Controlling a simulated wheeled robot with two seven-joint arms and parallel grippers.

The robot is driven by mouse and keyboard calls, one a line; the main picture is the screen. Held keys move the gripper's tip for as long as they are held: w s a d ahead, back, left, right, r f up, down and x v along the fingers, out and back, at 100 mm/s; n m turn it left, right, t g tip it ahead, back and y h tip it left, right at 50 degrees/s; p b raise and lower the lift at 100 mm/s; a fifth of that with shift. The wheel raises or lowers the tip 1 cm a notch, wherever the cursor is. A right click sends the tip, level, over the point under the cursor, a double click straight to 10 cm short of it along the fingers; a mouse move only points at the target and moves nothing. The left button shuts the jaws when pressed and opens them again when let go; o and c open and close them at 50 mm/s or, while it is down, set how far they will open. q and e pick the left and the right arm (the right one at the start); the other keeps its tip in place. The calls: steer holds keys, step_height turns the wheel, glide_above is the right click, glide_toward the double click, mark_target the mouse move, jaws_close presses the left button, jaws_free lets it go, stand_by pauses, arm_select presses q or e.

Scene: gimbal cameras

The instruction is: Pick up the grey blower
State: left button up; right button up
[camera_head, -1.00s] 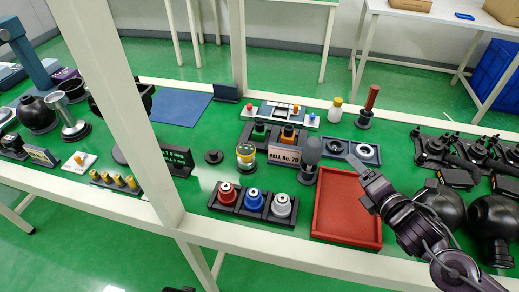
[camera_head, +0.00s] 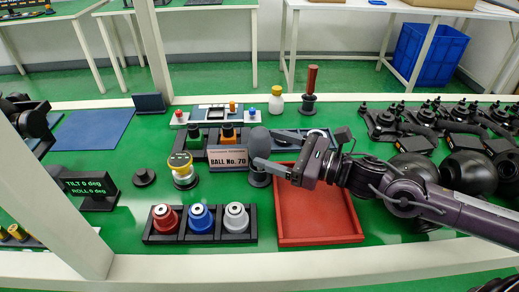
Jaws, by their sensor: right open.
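The grey blower (camera_head: 258,143) has a rounded grey bulb and stands upright in a dark round holder (camera_head: 259,178), right of the "BALL No. 70" sign. My right gripper (camera_head: 266,149) comes in from the right and is open. Its two fingers point left at the blower, one reaching the bulb's right side and the other crossing in front of its lower part. I cannot tell whether they touch it. The lower blower is partly hidden by the near finger.
The "BALL No. 70" sign (camera_head: 228,160) stands close left of the blower. An empty red tray (camera_head: 325,240) lies below my right gripper. A rack with red, blue and white-grey pots (camera_head: 200,238) is in front. Black parts (camera_head: 465,172) crowd the right side.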

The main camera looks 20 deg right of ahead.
mark_target(253, 143)
steer(key=shift+x, duration=0.8)
steer(key=x, duration=0.2)
steer(key=shift+w+a+r, duration=0.1)
steer(key=shift+w+a, duration=0.15)
steer(key=shift+w, duration=0.1)
steer(key=shift+w+a, duration=0.3)
steer(key=shift+a, duration=0.15)
arm_select(q)
steer(key=shift+s+f, duration=0.1)
steer(key=shift+f, duration=0.1)
arm_select(e)
steer(key=c, duration=1.1)
